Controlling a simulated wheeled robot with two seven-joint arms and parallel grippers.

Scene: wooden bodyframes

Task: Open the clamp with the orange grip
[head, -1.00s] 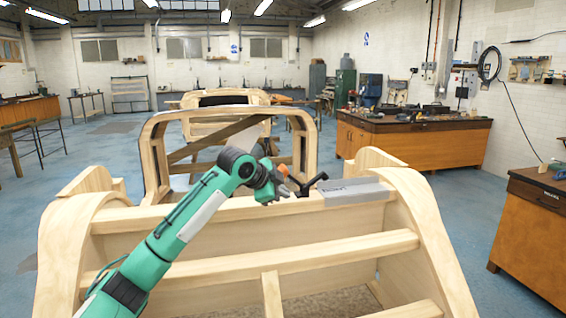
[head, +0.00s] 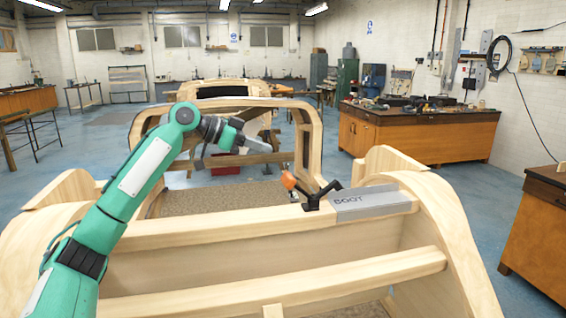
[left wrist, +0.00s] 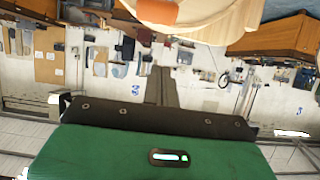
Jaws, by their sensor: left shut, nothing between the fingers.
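The clamp's orange grip (head: 289,180) points up and to the left from a black clamp body (head: 312,201) on the frame's wooden top rail. A black arm of the clamp leans up to the right, beside a grey metal plate. I cannot tell whether the clamp is open or shut. My left gripper (head: 268,148) is shut and empty, above and slightly left of the orange grip, apart from it. In the left wrist view the closed fingers (left wrist: 161,82) show in the middle, and the orange grip (left wrist: 157,11) shows at the top edge. My right gripper is not in view.
The grey plate marked "BOOT" (head: 365,203) lies on the top rail (head: 220,223) right of the clamp. Curved wooden sides rise left and right. A wooden hoop (head: 314,140) stands behind. Workbenches (head: 420,135) are at the back right. The space above the rail is free.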

